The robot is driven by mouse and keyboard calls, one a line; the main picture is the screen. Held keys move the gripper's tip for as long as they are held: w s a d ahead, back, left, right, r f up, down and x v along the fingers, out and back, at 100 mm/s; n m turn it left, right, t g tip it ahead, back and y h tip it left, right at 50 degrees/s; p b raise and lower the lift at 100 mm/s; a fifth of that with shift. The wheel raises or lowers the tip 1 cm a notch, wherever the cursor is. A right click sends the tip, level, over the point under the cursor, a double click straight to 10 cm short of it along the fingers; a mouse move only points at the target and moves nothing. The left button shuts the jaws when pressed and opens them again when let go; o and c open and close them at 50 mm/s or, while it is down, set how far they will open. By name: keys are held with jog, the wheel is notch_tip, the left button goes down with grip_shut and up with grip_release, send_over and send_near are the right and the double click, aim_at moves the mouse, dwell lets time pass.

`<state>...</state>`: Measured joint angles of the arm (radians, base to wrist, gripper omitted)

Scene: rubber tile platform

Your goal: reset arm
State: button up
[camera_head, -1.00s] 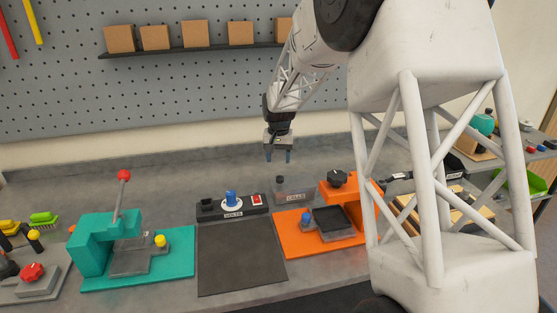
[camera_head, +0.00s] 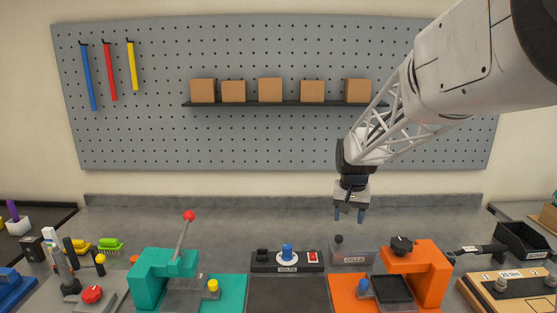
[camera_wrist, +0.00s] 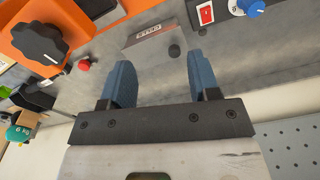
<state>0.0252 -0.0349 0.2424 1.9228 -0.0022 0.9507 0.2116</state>
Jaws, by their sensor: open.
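My gripper (camera_head: 350,215) hangs fingers-down above the back part of the grey bench, behind the CELLS box (camera_head: 352,256) and clear of it. Its two blue fingers stand apart with nothing between them. In the wrist view my gripper (camera_wrist: 162,85) also shows open and empty, with the CELLS label and grey bench beyond the fingers.
The orange station (camera_head: 432,275) with a black knob, the VOLTS panel (camera_head: 287,262) and the teal lever press (camera_head: 160,280) line the bench front. Pegboard (camera_head: 280,135) with a shelf of cardboard boxes (camera_head: 270,90) stands behind. The back strip of bench at left is clear.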

jog(key=s+a+r+n+t, duration=0.1)
jog(key=s+r+n+t, duration=0.1)
jog(key=s, duration=3.5)
jog(key=shift+s+a+r, duration=0.15)
jog(key=shift+s, duration=0.15)
